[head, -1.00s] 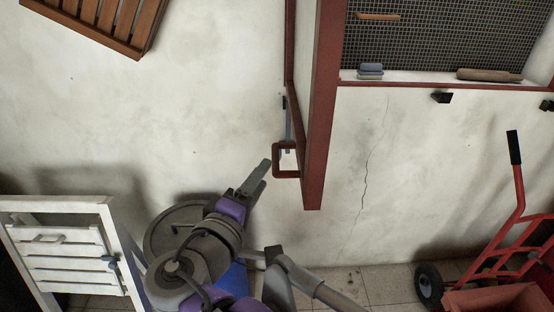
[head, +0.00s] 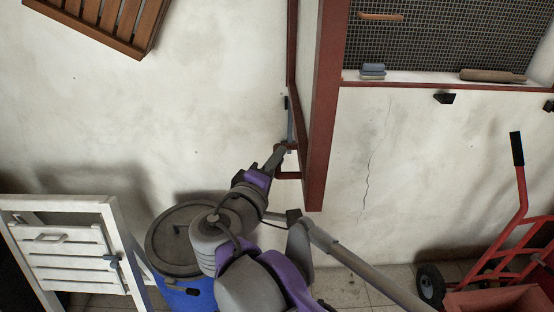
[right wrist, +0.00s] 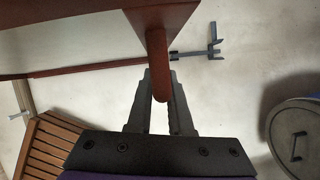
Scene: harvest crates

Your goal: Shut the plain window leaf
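The window leaf (head: 325,110) has a plain red-brown frame and stands swung out from the wall, seen nearly edge-on in the head view. Its red-brown handle (head: 289,175) is on the left face near the lower end. In the right wrist view the leaf (right wrist: 90,30) crosses the top and the handle (right wrist: 157,60) runs down between the fingers. My right gripper (head: 278,155), also in the right wrist view (right wrist: 160,100), has its fingers close against both sides of the handle and looks shut on it. My left gripper is not in view.
The meshed window opening (head: 440,45) is right of the leaf; its sill holds blocks (head: 372,70) and a roller-like object (head: 490,75). A lidded blue barrel (head: 175,240) stands below my arm. A white slatted shutter (head: 65,255) is at left, a red hand truck (head: 520,190) at right.

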